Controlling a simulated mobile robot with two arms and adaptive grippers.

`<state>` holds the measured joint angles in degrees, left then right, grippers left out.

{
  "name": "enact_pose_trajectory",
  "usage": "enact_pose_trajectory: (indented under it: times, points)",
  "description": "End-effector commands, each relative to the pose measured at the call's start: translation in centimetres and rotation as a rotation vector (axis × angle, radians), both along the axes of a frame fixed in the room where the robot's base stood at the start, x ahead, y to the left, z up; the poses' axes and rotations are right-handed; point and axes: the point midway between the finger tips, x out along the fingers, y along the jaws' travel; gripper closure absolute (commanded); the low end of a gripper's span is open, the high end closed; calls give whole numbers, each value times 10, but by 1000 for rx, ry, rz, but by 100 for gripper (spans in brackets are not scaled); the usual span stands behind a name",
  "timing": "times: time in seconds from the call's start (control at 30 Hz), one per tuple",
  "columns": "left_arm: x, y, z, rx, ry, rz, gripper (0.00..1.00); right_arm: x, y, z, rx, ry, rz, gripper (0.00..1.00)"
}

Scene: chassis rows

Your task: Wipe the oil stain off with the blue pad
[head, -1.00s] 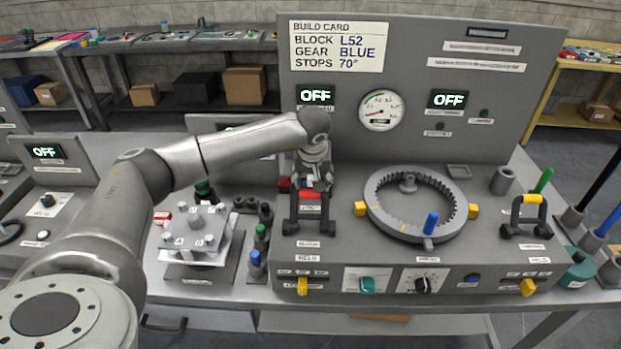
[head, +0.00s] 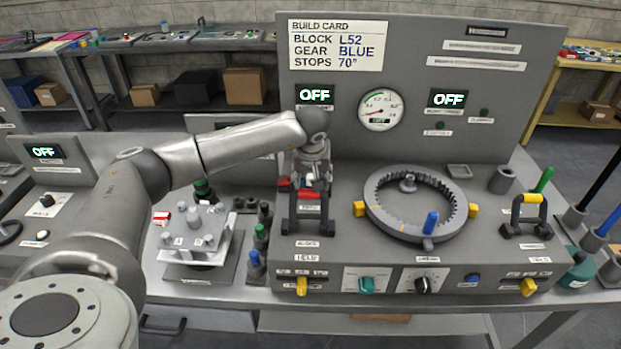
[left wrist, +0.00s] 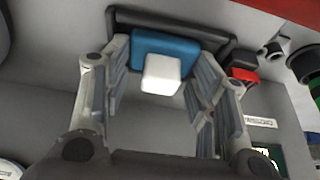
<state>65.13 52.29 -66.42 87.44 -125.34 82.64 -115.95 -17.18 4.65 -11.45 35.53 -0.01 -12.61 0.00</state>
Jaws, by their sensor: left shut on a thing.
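The blue pad (left wrist: 150,46) with a white block-shaped grip (left wrist: 162,74) is between the fingertips of my left gripper (left wrist: 160,82) in the left wrist view. The fingers stand wide apart and are shut on the pad. In the head view my left gripper (head: 314,180) is low over the back left of the central fixture, behind the red-handled clamp (head: 308,205), and the pad is hidden there. I cannot make out an oil stain in either view. My right gripper is not in view.
A toothed ring (head: 385,225) with a blue peg (head: 431,222) lies right of the clamp. A tall panel (head: 455,110) with a gauge stands behind. A block fixture (head: 197,235) and several bottles are at the left. A dark bar (left wrist: 190,27) lies close beyond the pad.

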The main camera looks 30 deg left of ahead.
Motion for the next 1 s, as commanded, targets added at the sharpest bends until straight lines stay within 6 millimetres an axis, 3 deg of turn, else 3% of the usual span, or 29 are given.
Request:
enact_pose_trajectory:
  times: [0.53,1.0]
  points:
    - [-9,13,-3,0,5,1,75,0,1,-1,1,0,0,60]
    - [-1,-1,-5,0,6,-1,75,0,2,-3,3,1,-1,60]
